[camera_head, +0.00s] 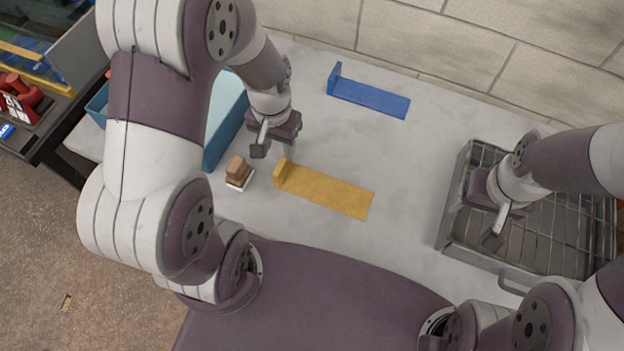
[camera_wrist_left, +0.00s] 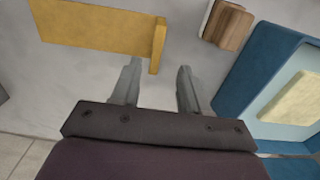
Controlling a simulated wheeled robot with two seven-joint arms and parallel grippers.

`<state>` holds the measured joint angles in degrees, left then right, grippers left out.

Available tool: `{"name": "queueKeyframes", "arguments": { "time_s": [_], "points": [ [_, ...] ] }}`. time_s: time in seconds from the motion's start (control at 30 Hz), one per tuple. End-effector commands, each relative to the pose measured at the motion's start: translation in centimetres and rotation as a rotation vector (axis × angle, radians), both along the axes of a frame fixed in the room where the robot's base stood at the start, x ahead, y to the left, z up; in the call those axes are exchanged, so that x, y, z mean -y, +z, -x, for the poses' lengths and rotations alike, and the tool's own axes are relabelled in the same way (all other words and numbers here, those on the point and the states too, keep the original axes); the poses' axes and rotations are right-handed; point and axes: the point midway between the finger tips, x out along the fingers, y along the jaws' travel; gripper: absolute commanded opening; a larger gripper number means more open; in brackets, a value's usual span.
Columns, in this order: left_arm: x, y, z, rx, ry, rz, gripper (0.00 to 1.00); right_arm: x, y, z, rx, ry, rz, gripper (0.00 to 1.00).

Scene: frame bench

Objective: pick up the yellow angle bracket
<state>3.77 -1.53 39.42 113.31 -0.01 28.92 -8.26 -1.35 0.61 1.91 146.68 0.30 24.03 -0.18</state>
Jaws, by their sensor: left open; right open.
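The yellow angle bracket (camera_head: 330,192) lies on the light bench, its long flat leg pointing right and its short upright flange at the left end. In the left wrist view the bracket (camera_wrist_left: 95,28) shows at the top left, flange to the right. My left gripper (camera_head: 287,152) is open and empty, just behind the flange in the head view. In the left wrist view its fingertips (camera_wrist_left: 159,66) are spread to either side of the flange's line; I cannot tell the height gap. My right gripper (camera_head: 497,228) is open over the wire tray at the right.
A blue angle bracket (camera_head: 370,98) lies farther back. A brown block with a white base (camera_head: 238,172) stands left of the yellow bracket, near a blue bin (camera_head: 226,135). The metal wire tray (camera_head: 455,205) takes up the right side.

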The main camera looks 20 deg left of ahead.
Motion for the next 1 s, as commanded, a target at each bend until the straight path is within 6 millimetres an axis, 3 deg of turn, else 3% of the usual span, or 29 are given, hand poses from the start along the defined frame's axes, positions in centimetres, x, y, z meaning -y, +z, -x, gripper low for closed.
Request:
{"name": "queueKeyframes", "arguments": {
  "time_s": [0.4, 0.7, 0.77, 0.83, 0.87, 1.0],
  "points": [
    [0.0, -6.7, 0.2, -0.002, 0.000, 0.000, 0.45, 0.0, 0.1, 0.0, 0.000, 0.000, 0.000, 0.73],
    [0.0, -7.7, 0.2, 0.002, 0.000, 0.000, 0.45, 0.0, 0.1, 0.0, 0.000, 0.000, 0.000, 0.73],
    [0.0, -7.7, 0.2, 0.002, 0.000, 0.000, 0.28, 0.0, 0.1, 0.0, 0.000, 0.000, 0.000, 0.73],
    [0.0, -7.7, 0.2, 0.002, 0.000, 0.000, 0.06, 0.0, 0.1, 0.0, 0.000, 0.000, 0.000, 0.73],
    [0.0, -7.6, 0.2, 0.002, 0.000, 0.000, 0.00, 0.0, 0.1, 0.0, 0.000, 0.000, 0.000, 0.73],
    [0.0, -7.6, 0.1, 0.003, 0.000, 0.000, 0.00, 0.0, 0.1, 0.0, 0.000, 0.000, 0.000, 0.73]
  ]
}}
